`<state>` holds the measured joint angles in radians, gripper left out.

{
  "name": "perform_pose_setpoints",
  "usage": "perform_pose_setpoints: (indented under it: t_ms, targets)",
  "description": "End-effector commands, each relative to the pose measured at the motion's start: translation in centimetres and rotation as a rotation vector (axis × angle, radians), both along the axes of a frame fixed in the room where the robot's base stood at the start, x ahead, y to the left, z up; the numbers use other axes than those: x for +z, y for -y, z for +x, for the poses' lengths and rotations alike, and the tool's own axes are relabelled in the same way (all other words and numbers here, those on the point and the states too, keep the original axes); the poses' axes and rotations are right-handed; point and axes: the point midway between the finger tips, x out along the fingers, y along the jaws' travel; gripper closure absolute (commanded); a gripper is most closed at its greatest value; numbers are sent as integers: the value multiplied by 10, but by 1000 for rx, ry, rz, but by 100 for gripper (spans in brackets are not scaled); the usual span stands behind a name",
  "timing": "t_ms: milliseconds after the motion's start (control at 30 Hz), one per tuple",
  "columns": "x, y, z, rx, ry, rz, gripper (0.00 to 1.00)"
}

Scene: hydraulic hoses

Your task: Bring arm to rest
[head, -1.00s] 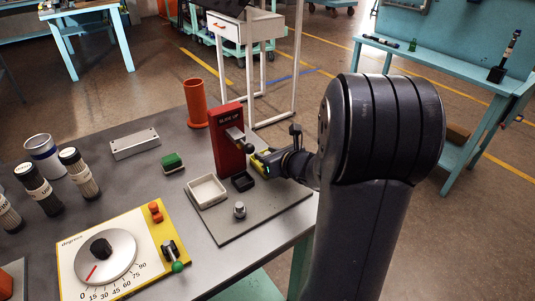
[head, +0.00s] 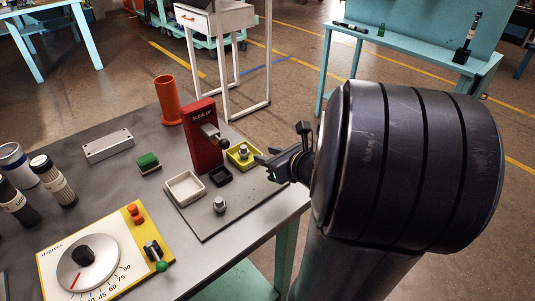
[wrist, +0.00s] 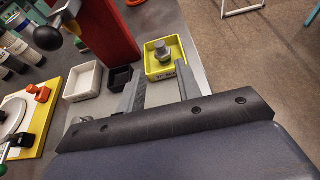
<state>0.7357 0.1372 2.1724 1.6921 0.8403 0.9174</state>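My gripper (head: 268,163) is at the right side of the grey board, beside the yellow tray. In the wrist view its two fingers (wrist: 160,90) are spread apart with nothing between them. The yellow tray (head: 236,163) holds a silver fitting (head: 243,152); both also show in the wrist view, the tray (wrist: 152,70) just beyond the fingertips. My arm's large dark joint fills the right of the head view.
A red upright stand (head: 201,137) with a black-knobbed lever rises left of the yellow tray. A white tray (head: 170,196), a small black tray (head: 221,183) and another silver fitting (head: 219,205) are on the board (head: 205,230). An orange cylinder (head: 167,100) stands behind.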

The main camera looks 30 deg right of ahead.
Motion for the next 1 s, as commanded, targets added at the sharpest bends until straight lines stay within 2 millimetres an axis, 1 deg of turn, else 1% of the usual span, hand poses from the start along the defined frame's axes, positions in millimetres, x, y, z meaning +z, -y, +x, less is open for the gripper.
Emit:
perform_pose_setpoints:
  t_ms: [167,267,467,800,900,933,1000]
  targets:
    - [-1,-1,3,1,0,0,67]
    - [-5,-2,10,4,0,2,67]
    - [-18,-9,38,6,-1,1,67]
    - [-43,-20,97,4,-2,1,67]
    - [-48,-22,109,3,-1,1,67]
    - [-53,-23,112,2,-1,1,67]
    - [-42,-21,110,-1,1,0,67]
